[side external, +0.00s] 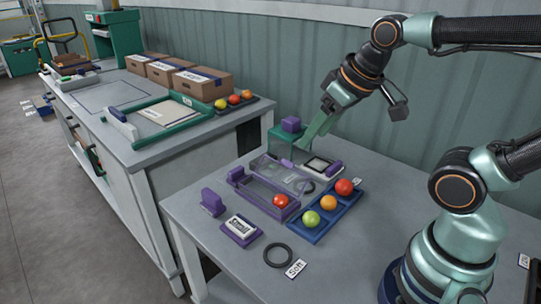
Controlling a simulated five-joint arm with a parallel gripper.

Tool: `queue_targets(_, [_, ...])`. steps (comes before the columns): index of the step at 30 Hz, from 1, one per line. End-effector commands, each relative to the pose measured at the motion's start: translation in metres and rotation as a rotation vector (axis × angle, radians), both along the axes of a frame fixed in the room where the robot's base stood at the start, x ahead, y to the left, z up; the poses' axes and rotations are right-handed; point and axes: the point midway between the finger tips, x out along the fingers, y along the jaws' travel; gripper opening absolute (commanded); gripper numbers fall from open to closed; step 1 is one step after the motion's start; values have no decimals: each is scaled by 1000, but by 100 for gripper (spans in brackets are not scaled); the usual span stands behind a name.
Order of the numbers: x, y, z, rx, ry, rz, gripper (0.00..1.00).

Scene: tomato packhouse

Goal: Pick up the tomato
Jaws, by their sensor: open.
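A red tomato (281,200) sits in the front end of a clear container with purple trim (263,205) on the near table. Beside it, a blue tray (325,225) holds a green tomato (311,218), an orange tomato (328,202) and a red tomato (344,187) in a row. My gripper (312,138) is above the back of the near table, pointing down and left, open. It is apart from the tomatoes, behind and above them. Its pale green fingers partly overlap a green box in the picture.
The green box with a purple block (291,124) stands at the back of the near table. A black ring (279,255), a labelled block on a purple base (241,227) and a purple stand (212,202) lie near the front. The far bench carries cardboard boxes (201,85).

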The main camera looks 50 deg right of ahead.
Motion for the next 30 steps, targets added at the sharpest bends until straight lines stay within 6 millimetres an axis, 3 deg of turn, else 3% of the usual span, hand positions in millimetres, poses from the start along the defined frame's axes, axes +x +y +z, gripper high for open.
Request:
queue_targets(7, [5,-11,-12,-55,62,76,61])
queue_targets(21, [12,-84,-102,-212,418,684,61])
queue_targets(30, [8,-96,-130,-205,465,830,61])
